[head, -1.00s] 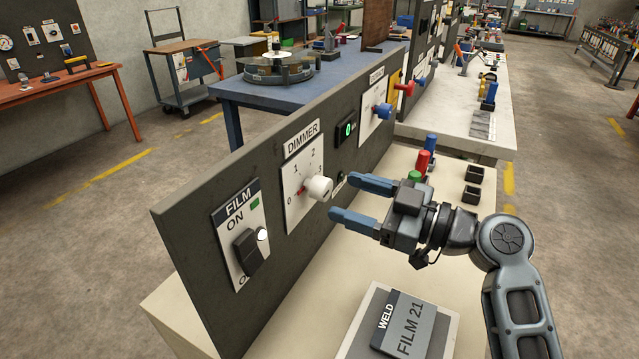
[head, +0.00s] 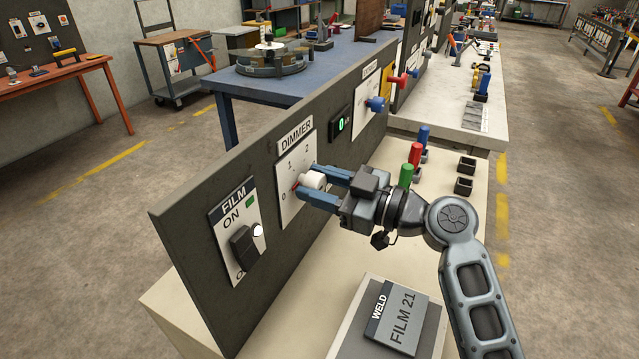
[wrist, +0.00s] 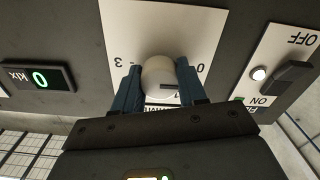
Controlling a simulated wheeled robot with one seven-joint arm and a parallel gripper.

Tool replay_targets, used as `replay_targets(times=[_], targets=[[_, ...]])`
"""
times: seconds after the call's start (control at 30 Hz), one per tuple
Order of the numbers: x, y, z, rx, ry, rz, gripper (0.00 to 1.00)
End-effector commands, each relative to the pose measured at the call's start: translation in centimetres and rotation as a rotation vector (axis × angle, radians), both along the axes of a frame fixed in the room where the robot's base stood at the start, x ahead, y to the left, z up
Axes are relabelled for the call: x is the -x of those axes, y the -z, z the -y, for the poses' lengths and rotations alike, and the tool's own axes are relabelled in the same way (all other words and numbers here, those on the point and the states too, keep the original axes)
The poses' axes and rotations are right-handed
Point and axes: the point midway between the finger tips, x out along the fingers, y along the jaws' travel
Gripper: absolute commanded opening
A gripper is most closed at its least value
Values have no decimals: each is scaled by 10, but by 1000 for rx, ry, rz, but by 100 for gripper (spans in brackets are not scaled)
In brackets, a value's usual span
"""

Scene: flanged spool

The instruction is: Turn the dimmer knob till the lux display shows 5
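The dimmer knob (head: 314,180) is white and round, on a white dial plate (head: 290,200) marked with numbers, under the DIMMER label. A red pointer shows near the 0 mark. My gripper (head: 316,184) has one blue finger on each side of the knob. In the wrist view the knob (wrist: 159,76) sits between the fingertips (wrist: 158,84), with no clear gap on either side, so the gripper looks shut on it. The dark mark on the knob's face is partly visible there. The lux display (head: 341,125) shows a green 0, also in the wrist view (wrist: 40,78).
Left of the dial is the FILM switch (head: 243,248) with a lit white lamp. To the right, a red and a blue handle (head: 377,104) stick out of the panel. Green, red and blue cylinders (head: 415,155) stand on the bench behind my arm.

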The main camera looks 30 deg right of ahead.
Motion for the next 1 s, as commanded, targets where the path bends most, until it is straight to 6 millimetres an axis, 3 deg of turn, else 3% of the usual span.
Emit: replay_targets(times=[0.3, 0.67, 1.0], targets=[[0, 0, 0, 0, 0, 0, 11], [0, 1, 0, -50, -1, -37, 11], [0, 1, 0, -257, 1, -186, 11]])
